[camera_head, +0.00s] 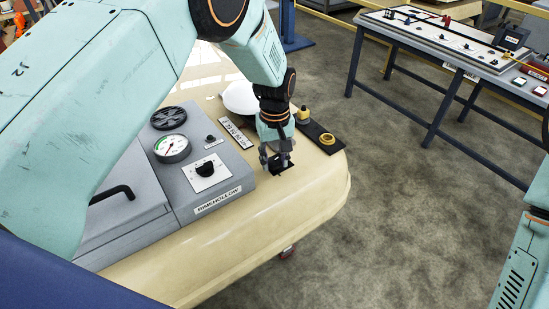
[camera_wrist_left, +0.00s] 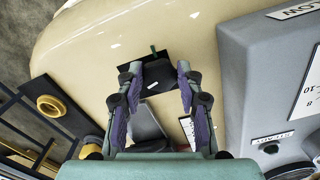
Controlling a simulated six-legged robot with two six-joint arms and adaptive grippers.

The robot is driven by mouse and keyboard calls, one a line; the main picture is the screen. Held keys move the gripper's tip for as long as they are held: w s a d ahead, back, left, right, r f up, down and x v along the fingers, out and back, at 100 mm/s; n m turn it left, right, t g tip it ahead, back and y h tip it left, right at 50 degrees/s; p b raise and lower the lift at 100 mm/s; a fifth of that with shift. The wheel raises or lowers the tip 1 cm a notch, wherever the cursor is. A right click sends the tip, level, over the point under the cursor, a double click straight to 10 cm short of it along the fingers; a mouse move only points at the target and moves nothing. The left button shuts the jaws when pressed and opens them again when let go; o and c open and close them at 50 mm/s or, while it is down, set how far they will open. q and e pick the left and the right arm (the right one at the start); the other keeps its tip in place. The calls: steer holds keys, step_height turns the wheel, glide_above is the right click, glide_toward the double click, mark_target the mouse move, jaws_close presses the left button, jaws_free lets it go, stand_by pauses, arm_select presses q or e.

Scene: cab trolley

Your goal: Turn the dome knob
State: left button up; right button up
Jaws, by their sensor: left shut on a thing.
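My left gripper (camera_head: 277,158) reaches down onto a small black plate (camera_wrist_left: 152,60) on the cream trolley top (camera_wrist_left: 100,42). In the left wrist view its two fingers (camera_wrist_left: 158,72) stand on both sides of the plate's middle, shut on a part there that I take to be the dome knob. A small green piece (camera_wrist_left: 153,48) shows at the plate's far edge. My right gripper is out of view.
Left of the gripper is a grey console with a black knob (camera_head: 206,169) on a white plate and a round gauge (camera_head: 172,148). A white dome (camera_head: 240,98) and a yellow ring (camera_head: 327,139) are close by. A workbench (camera_head: 450,50) stands apart at upper right.

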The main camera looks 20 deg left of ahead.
mark_target(275, 162)
arm_select(q)
steer(key=shift+w+r+n, duration=0.3)
steer(key=shift+w+n, duration=0.05)
steer(key=shift+n, duration=0.05)
steer(key=o, duration=0.8)
steer(key=shift+c, duration=0.2)
steer(key=o, duration=0.4)
steer(key=shift+s+f, duration=0.15)
steer(key=shift+s, duration=0.05)
step_height(275, 162, up, 12)
